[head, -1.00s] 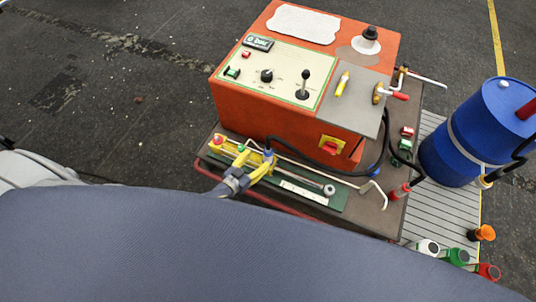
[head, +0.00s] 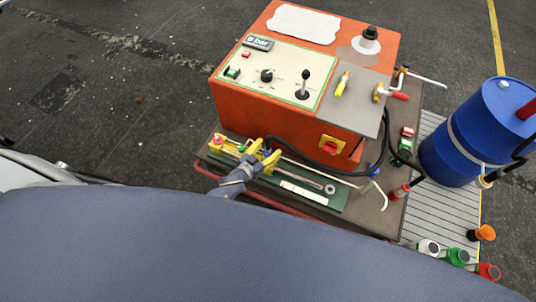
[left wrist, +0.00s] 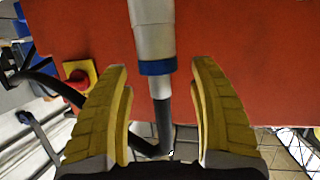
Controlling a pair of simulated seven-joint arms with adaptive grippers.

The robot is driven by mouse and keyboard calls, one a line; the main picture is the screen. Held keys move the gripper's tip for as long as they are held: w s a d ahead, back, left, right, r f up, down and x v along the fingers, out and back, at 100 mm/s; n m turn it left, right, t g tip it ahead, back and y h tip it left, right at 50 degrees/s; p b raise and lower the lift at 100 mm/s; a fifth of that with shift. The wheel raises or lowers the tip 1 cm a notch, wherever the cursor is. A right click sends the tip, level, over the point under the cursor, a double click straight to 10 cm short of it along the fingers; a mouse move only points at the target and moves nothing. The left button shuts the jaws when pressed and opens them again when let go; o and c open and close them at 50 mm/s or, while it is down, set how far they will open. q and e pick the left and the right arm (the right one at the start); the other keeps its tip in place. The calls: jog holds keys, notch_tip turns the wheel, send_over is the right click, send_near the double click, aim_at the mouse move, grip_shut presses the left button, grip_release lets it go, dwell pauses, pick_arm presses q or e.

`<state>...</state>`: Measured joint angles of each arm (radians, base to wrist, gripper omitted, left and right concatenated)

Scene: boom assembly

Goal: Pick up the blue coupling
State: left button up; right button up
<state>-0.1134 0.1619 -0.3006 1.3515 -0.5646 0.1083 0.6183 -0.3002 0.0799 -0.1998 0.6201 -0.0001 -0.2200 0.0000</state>
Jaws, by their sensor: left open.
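The blue coupling (left wrist: 157,67) shows in the left wrist view as a blue band at the end of a pale grey cylinder, with a black hose running on from it. My left gripper (left wrist: 159,68) is open, with one yellow finger on each side of the coupling and visible gaps on both sides. In the head view my left gripper (head: 265,151) is at the front of the orange box, above the cart's front ledge. The coupling is mostly hidden by the fingers there. My right gripper is in neither view.
The orange control box (head: 290,125) stands right behind the gripper. A green tray (head: 320,199) with tools lies on the cart ledge. The black hose (head: 383,150) loops on the right. A blue barrel (head: 465,150) stands farther right.

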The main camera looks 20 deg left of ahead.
pick_arm(q)
jog(key=shift+c, duration=0.2)
grip_shut()
dwell(0.3)
